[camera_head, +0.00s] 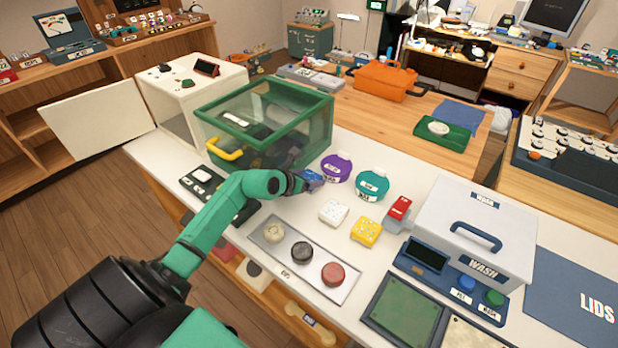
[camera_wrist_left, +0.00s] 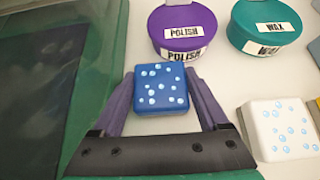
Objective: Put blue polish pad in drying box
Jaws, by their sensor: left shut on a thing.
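My left gripper (camera_head: 302,182) is shut on the blue polish pad (camera_head: 314,180), a small blue block with pale dots. In the left wrist view the blue pad (camera_wrist_left: 161,87) sits between the two finger pads of my left gripper (camera_wrist_left: 161,95). It is beside the purple POLISH tub (camera_head: 336,167). I cannot tell whether the pad touches the counter. No readable label marks the drying box. A green-framed clear box (camera_head: 318,125) with a yellow handle stands behind my left gripper. A white cabinet (camera_head: 178,125) with its door swung open to the left stands farther back. My right gripper is out of view.
A teal WAX tub (camera_head: 371,186), a white pad (camera_head: 333,212), a yellow pad (camera_head: 366,232) and a red block (camera_head: 400,208) lie to the right. A tray of round knobs (camera_head: 304,252) lies in front. The WASH box (camera_head: 475,232) stands at right.

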